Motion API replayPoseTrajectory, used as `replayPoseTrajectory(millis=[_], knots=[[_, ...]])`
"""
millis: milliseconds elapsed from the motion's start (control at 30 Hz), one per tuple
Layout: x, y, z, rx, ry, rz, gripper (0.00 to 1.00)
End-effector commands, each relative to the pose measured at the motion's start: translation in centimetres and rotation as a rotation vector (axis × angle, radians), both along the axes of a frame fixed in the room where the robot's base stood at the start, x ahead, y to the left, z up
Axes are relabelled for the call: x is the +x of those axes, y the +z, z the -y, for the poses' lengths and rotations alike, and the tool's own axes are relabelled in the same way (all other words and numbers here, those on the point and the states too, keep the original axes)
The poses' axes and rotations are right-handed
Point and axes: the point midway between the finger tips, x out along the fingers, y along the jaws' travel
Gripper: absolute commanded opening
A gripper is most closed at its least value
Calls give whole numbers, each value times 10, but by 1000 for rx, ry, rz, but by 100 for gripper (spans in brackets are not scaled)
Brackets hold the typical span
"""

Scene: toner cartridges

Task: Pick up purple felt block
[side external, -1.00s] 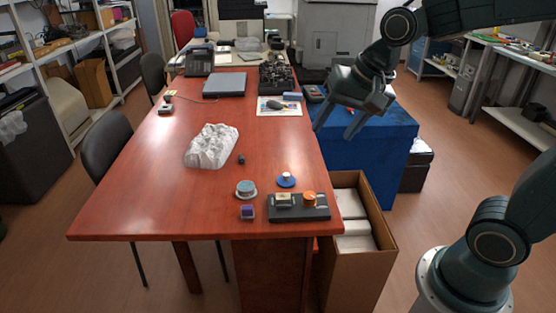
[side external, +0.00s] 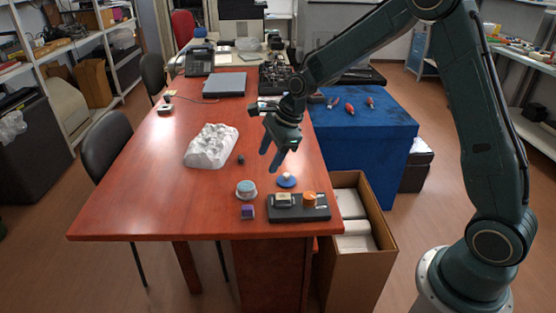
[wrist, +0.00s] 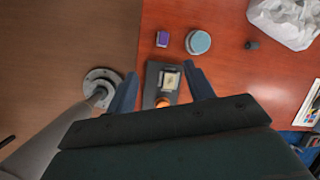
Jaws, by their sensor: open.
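The purple felt block (side external: 248,212) is a small purple cube near the front edge of the red-brown table, left of a black tray. It also shows in the wrist view (wrist: 162,39), near the table edge, beyond my fingertips. My gripper (side external: 271,163) is open and empty, pointing down above the table, behind and above the block and apart from it. In the wrist view my two fingers (wrist: 162,78) stand either side of the black tray below.
A round tin (side external: 246,190) stands just behind the block. The black tray (side external: 322,213) holds a cream item and an orange knob (side external: 309,198). A blue disc (side external: 286,181) lies behind the tray. A white crumpled lump (side external: 210,148) sits further left. The table's front left is clear.

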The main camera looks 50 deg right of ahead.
Motion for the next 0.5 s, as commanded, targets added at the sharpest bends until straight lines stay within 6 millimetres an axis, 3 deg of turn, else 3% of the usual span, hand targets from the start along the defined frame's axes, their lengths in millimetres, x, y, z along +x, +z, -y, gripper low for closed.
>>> replayPoseTrajectory(millis=[33, 200, 500], knots=[[7, -15, 1, 27, -55, -23, 53], [23, -51, 3, 107, -226, -79, 53], [34, -78, 4, 171, -361, -123, 53]])
